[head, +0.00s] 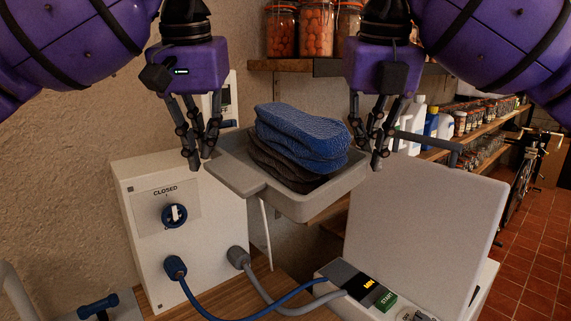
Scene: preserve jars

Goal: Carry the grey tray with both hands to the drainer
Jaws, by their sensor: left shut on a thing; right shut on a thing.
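The grey tray (295,205) hangs in mid-air between my two grippers, above the counter with the machines. It carries a stack of folded cloths or pads, blue (300,135) on top and dark brown (280,172) below. My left gripper (199,160) is shut on the tray's left side. My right gripper (376,158) is shut on its right side. The tray looks roughly level. I cannot make out a drainer for certain in this view.
A white box (140,190) with a dial marked CLOSED stands at left. A white machine with a raised lid (425,210) and a START button stands at right front. Blue and grey hoses (240,312) cross the wooden counter (270,285). Shelves (310,67) hold jars behind.

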